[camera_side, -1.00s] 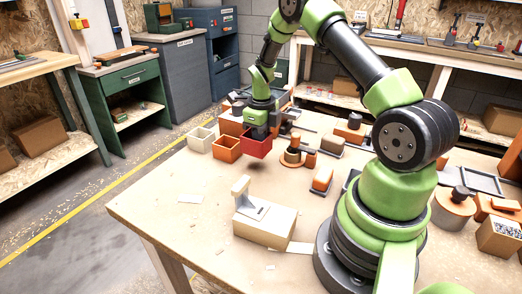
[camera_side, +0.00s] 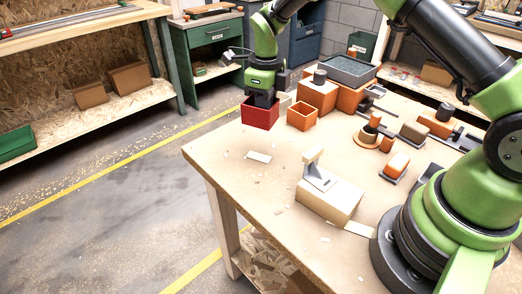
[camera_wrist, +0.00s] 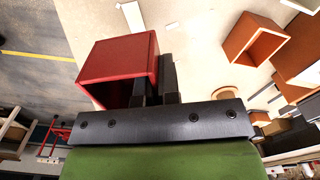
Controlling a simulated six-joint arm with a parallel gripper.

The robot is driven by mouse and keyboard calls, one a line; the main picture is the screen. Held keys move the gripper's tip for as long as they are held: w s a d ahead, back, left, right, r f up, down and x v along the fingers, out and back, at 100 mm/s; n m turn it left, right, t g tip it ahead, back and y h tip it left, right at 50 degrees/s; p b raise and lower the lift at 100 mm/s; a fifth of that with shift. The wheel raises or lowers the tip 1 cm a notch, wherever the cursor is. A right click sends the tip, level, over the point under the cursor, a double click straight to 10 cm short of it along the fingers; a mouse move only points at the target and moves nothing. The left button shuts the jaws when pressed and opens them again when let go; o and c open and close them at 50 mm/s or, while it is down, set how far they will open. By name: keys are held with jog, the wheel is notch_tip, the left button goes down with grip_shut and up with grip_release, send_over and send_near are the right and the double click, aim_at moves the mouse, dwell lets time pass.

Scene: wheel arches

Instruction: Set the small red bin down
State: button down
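The small red bin (camera_side: 260,115) hangs upright from my gripper (camera_side: 263,97) near the table's far left edge in the side view. In the wrist view the bin (camera_wrist: 115,62) is left of the dark fingers (camera_wrist: 158,80), which close on its near right wall. I cannot tell whether its base touches the table. A small orange bin (camera_side: 301,117) stands just right of it, apart; in the wrist view an orange bin (camera_wrist: 254,40) is at upper right. A cream bin (camera_side: 285,101) is partly hidden behind the red and orange bins.
An orange block with a dark knob (camera_side: 317,95) and a grey tray (camera_side: 347,70) stand behind the bins. A tan block with a grey bracket (camera_side: 329,200) is nearer the front. A white card (camera_side: 258,156) lies flat on the table (camera_side: 235,170). The table surface in front of the bins is mostly clear.

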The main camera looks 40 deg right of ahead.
aim_at(264, 148)
notch_tip(264, 148, down, 10)
jog(key=shift+a+r, duration=0.15)
jog(key=shift+r, duration=0.05)
dwell(0.3)
jog(key=c, duration=1.3)
grip_release()
jog(key=shift+f, duration=0.1)
jog(key=shift+c, duration=0.2)
